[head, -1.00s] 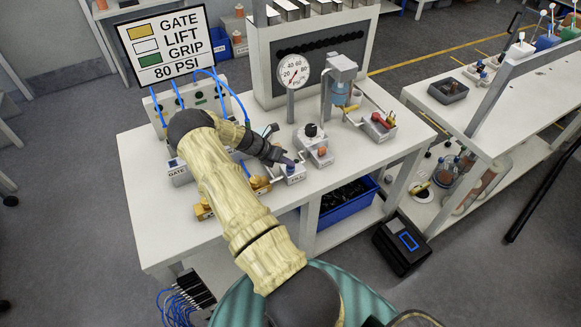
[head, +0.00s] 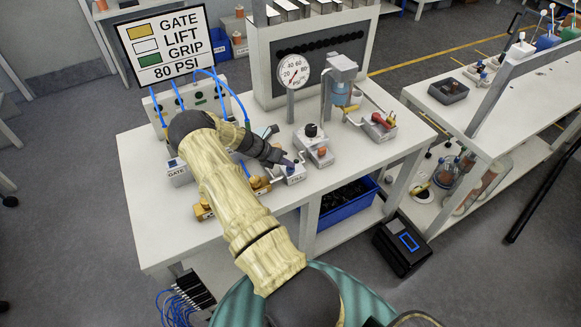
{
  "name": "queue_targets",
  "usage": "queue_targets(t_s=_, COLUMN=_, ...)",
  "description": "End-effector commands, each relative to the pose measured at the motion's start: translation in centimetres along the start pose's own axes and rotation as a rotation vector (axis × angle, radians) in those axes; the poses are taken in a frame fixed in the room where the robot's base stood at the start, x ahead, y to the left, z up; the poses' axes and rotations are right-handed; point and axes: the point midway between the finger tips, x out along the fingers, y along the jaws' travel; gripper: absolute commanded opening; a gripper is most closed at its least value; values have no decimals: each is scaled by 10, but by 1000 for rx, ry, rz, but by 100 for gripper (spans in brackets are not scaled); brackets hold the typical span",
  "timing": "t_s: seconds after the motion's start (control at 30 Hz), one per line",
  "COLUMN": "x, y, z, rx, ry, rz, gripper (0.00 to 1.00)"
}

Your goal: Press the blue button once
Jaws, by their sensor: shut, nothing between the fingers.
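The small light-grey box labelled FILL (head: 295,179) sits near the front edge of the white workbench (head: 338,183). My gripper (head: 291,164) is shut and empty. It reaches in from the left, with its fingertips pointing down at the top of this box. The blue button on the box is mostly hidden by the fingertips. I cannot tell whether they touch it or whether it is pressed in. A round pressure gauge (head: 293,72) with a red needle stands behind the box.
A box with a black knob (head: 311,130) and an orange button stands just right of FILL. The GATE box (head: 178,173) and brass fittings (head: 203,210) lie left. A sign (head: 165,45) reads GATE, LIFT, GRIP, 80 PSI. Blue hoses arch behind my arm.

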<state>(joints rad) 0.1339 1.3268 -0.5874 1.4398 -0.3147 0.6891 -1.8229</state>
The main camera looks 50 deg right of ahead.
Motion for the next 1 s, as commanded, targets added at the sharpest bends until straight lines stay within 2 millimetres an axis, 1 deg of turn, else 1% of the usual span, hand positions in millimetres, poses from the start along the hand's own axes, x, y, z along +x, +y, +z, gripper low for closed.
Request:
queue_targets(t_s=0.43, x=-13, y=-9, z=9, rx=0, ry=1, rz=0, gripper=0)
queue_targets(t_s=0.8, x=-14, y=-10, z=10, rx=0, ry=0, rz=0, gripper=0)
queue_targets(t_s=1.0, x=-24, y=-17, z=17, rx=0, ry=1, rz=0, gripper=0)
